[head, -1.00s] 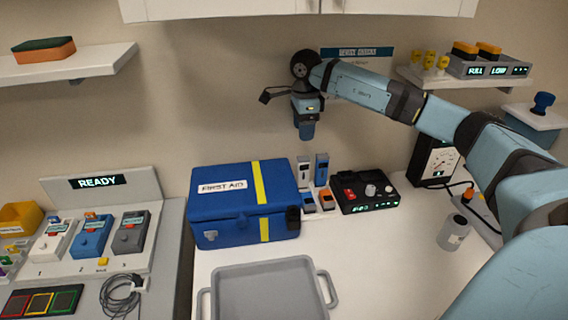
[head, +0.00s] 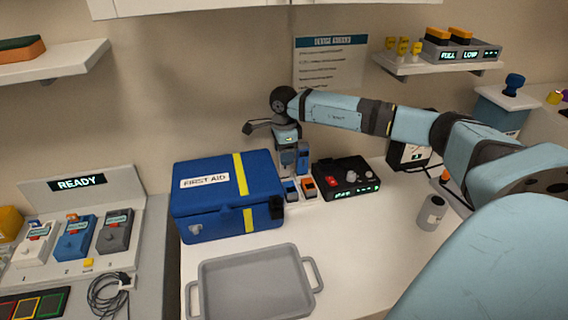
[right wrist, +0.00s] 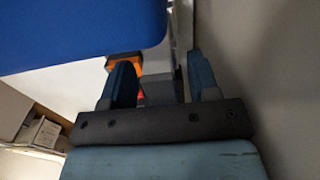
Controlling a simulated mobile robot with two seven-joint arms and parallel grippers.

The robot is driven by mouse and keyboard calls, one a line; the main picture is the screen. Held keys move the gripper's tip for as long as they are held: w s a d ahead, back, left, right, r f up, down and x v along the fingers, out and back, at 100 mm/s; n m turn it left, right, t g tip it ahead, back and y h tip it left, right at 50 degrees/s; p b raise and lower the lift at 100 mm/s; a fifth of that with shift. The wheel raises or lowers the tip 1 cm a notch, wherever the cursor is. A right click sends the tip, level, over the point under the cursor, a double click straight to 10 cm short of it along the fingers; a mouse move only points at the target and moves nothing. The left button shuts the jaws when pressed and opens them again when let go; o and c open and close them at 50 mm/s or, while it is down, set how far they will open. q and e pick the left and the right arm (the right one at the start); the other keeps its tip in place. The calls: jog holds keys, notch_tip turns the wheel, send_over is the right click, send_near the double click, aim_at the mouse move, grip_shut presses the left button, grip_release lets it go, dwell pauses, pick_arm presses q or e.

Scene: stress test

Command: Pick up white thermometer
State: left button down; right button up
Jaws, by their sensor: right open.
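In the head view, my right gripper (head: 288,148) points down at the back of the counter, just right of the blue first aid box. It is open. It overlaps the place where a pale thermometer-like device stood in the earlier frame, so that device is mostly hidden. I cannot tell whether the white thermometer is between the fingers. My left gripper is not in view.
The blue first aid box (head: 222,203) stands left of the gripper. A black control box (head: 345,180) is on the right. A grey tray (head: 207,302) lies in front, and a grey canister (head: 431,212) stands at right. The counter between tray and canister is clear.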

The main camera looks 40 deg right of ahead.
notch_tip(320, 180, down, 2)
jog(key=c, duration=1)
jog(key=shift+r, duration=0.15)
